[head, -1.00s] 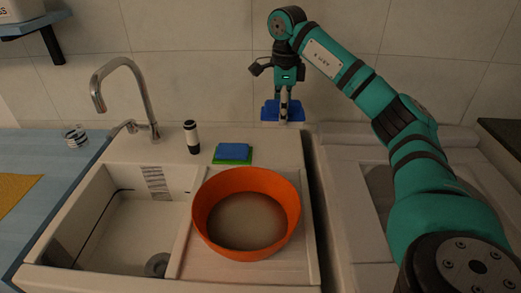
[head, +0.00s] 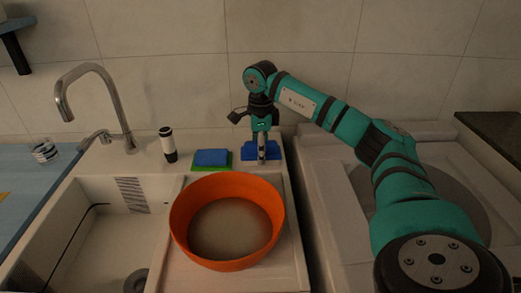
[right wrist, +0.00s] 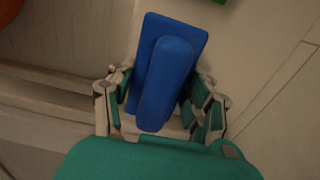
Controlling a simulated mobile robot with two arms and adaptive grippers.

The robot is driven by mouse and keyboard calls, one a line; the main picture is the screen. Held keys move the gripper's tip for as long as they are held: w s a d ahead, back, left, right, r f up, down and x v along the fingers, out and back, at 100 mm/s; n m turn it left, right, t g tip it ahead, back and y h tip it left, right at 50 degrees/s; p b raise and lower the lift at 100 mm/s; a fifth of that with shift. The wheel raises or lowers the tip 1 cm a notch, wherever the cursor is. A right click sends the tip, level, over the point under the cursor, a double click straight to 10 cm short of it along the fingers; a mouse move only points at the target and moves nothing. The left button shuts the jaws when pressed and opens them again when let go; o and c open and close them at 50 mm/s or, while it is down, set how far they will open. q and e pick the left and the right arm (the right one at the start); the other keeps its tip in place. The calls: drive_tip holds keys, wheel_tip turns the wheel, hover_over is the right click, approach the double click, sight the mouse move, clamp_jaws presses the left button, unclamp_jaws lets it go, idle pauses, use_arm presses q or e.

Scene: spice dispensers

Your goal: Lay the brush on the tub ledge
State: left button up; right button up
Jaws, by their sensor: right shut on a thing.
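The blue brush (head: 262,152) is in my right gripper (head: 263,141). In the head view it is at the back right corner of the pale sink counter, close to the wall. The right wrist view shows the brush's raised handle (right wrist: 166,80) between the two green-padded fingers, above its wider blue base. I cannot tell whether the base touches the surface below. My left gripper is not in view.
An orange bowl (head: 183,243) stands on the drainboard. The tap (head: 122,105) rises over the sink basin at left. A tiled wall (head: 300,50) closes the back.

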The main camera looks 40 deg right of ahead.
drive_tip(key=shift+f, duration=0.15)
drive_tip(key=o, duration=1.2)
wheel_tip(320, 180, up, 12)
drive_tip(key=shift+r+p, duration=0.2)
drive_tip(key=shift+p, duration=0.35)
